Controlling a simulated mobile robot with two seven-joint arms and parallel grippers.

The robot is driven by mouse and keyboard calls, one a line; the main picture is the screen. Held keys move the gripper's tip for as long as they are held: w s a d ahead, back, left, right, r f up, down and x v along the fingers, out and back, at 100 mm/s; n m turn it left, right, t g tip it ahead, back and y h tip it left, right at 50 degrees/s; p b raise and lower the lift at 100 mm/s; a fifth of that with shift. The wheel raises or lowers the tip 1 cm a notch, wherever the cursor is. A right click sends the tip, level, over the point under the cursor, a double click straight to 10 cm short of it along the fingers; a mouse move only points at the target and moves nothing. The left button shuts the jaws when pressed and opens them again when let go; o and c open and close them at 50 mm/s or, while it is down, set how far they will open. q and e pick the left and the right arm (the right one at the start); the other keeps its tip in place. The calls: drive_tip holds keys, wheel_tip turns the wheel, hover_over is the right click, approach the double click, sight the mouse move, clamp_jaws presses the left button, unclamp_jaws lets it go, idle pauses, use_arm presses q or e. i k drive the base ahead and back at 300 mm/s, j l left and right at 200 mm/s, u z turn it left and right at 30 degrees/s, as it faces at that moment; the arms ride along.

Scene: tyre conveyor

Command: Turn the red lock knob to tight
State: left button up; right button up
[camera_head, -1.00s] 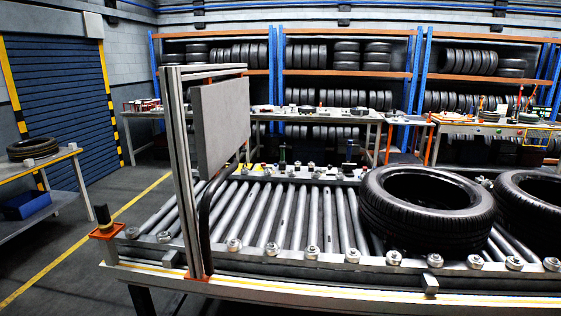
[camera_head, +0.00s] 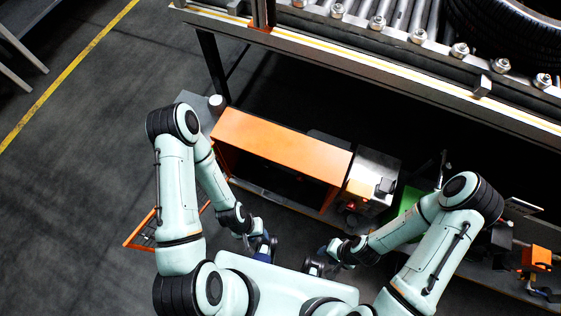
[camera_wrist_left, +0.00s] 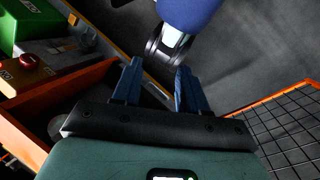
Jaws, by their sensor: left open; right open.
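A round red knob (camera_wrist_left: 28,62) sits on a yellowish box at the left of the left wrist view. A small red spot shows on the orange-and-grey box (camera_head: 374,178) in the head view; I cannot tell whether it is the same knob. No tight marking is readable. My left gripper (camera_wrist_left: 157,75) is open and empty, its two blue fingers apart, to the right of the knob and not touching it. In the head view my left gripper (camera_head: 262,250) is low in front of the orange cabinet. My right gripper (camera_head: 316,264) is beside it, small and partly dark.
An open-fronted orange cabinet (camera_head: 282,143) stands below the conveyor (camera_head: 400,78). Its mesh door (camera_head: 143,232) swings out at the left. A green box (camera_wrist_left: 35,22) lies beyond the knob. An orange-and-black tool (camera_head: 537,258) is at the far right. Dark floor is free at left.

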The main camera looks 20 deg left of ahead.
sight(300, 176)
drive_tip(key=k+l, duration=0.25)
drive_tip(key=k, duration=0.25)
drive_tip(key=k+l, duration=0.2)
drive_tip(key=k, duration=0.35)
drive_tip(key=k+l, duration=0.25)
drive_tip(key=k, duration=0.25)
